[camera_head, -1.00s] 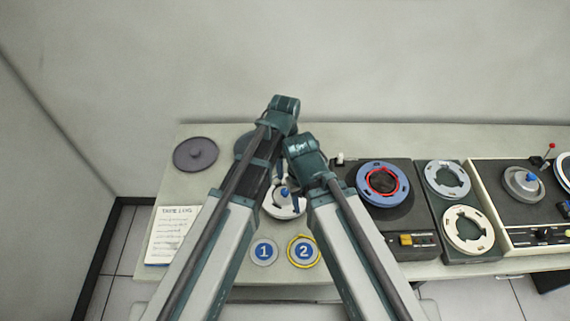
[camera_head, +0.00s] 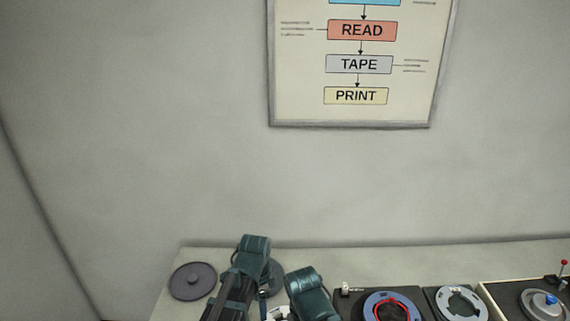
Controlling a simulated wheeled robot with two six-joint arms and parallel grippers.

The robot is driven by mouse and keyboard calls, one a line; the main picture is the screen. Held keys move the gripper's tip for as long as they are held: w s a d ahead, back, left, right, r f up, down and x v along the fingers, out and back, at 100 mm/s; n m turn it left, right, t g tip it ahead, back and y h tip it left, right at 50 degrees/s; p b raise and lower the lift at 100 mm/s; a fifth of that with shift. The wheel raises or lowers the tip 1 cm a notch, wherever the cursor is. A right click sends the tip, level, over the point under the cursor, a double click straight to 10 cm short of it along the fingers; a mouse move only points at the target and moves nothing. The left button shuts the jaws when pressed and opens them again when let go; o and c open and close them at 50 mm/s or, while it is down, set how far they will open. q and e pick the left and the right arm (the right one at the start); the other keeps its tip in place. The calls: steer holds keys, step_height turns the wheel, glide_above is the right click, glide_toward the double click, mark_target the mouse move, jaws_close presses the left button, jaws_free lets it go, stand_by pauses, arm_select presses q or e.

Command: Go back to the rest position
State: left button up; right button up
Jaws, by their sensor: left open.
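My left arm comes up from the bottom edge, with its dark teal joint (camera_head: 253,250) in front of the table. The open left gripper (camera_head: 264,300) is only partly visible just right of this arm, near a pale reel (camera_head: 280,313) cut by the bottom edge. I see nothing held in it. My right arm's teal joint (camera_head: 310,290) stands to the right of the reel. The right gripper does not show.
The table (camera_head: 225,258) runs along the wall. A dark grey disc (camera_head: 193,281) lies at its left. Reels with blue (camera_head: 378,306) and grey (camera_head: 460,302) rims and a tape unit with a blue knob (camera_head: 550,299) stand at the right. A flow-chart poster (camera_head: 350,112) hangs above.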

arm_select(q)
steer(key=s+a+n, duration=0.6)
steer(key=a+n, duration=0.4)
steer(key=n, duration=0.4)
steer(key=s+d+f+m+b, duration=0.1)
steer(key=s+d, duration=0.1)
steer(key=d, duration=0.3)
steer(key=s+d+f+m+y+b, duration=0.1)
steer(key=s+d+m, duration=0.1)
steer(key=d, duration=0.4)
steer(key=shift+s+f+g+b, duration=0.3)
steer(key=shift+s+b, duration=0.05)
steer(key=shift+s, duration=0.35)
steer(key=shift+d, duration=0.1)
